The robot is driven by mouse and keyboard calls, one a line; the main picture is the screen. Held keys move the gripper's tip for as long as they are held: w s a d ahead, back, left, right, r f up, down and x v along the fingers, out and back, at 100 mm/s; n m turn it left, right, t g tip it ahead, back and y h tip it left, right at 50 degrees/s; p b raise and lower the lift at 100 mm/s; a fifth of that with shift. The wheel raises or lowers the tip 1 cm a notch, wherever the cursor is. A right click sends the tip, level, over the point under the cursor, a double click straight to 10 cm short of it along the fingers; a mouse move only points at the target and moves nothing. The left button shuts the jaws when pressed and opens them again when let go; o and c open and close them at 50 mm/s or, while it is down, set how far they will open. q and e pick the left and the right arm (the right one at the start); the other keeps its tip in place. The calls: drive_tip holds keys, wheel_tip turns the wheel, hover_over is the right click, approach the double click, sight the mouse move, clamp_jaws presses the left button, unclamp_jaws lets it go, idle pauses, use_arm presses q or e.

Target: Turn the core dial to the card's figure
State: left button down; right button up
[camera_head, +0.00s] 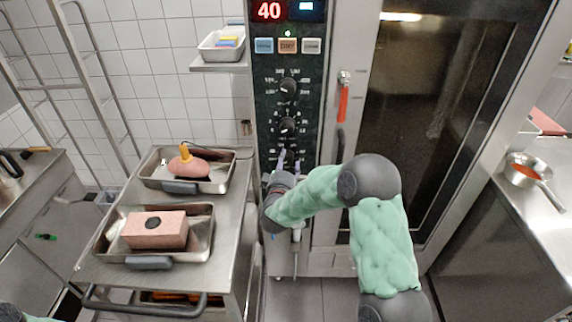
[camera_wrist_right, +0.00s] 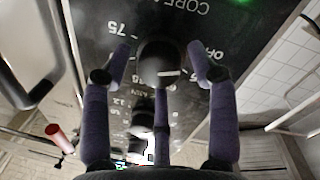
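The core dial (camera_wrist_right: 160,58) is a dark round knob on the black oven panel, with "CORE", "75" and "OFF" printed upside down around it in the wrist view. A short pale mark shows on the knob. My right gripper (camera_wrist_right: 158,55) has its purple fingers on either side of the dial, with narrow gaps; I cannot tell whether any finger touches it. In the head view the right gripper (camera_head: 283,158) is at the panel's lower part and hides most of this dial. My left gripper is out of view. I cannot make out a card with a figure.
Two other dials (camera_head: 288,88) (camera_head: 287,126) sit above, below three buttons (camera_head: 287,46) and a red "40" display (camera_head: 268,10). The oven door handle (camera_head: 343,100) is close on the right. Two trays (camera_head: 205,240) (camera_head: 150,180) with meat pieces stand left on a trolley.

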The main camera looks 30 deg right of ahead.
drive_tip(key=c, duration=0.8)
drive_tip(key=shift+o, duration=0.2)
drive_tip(key=shift+m, duration=0.4)
drive_tip(key=m+b, duration=0.1)
drive_tip(key=m, duration=0.2)
drive_tip(key=shift+m, duration=0.3)
drive_tip(key=m+b, duration=0.1)
drive_tip(key=m, duration=0.2)
drive_tip(key=shift+y, duration=0.4)
drive_tip(key=m+b, duration=0.3)
drive_tip(key=m, duration=0.1)
drive_tip(key=shift+m+y, duration=0.3)
drive_tip(key=shift+y, duration=0.1)
drive_tip(key=shift+s+m+y+b, duration=0.1)
drive_tip(key=shift+m+y+b, duration=0.2)
drive_tip(key=shift+m+b, duration=1.75)
drive_tip(key=shift+r+m, duration=0.1)
drive_tip(key=shift+m, duration=0.25)
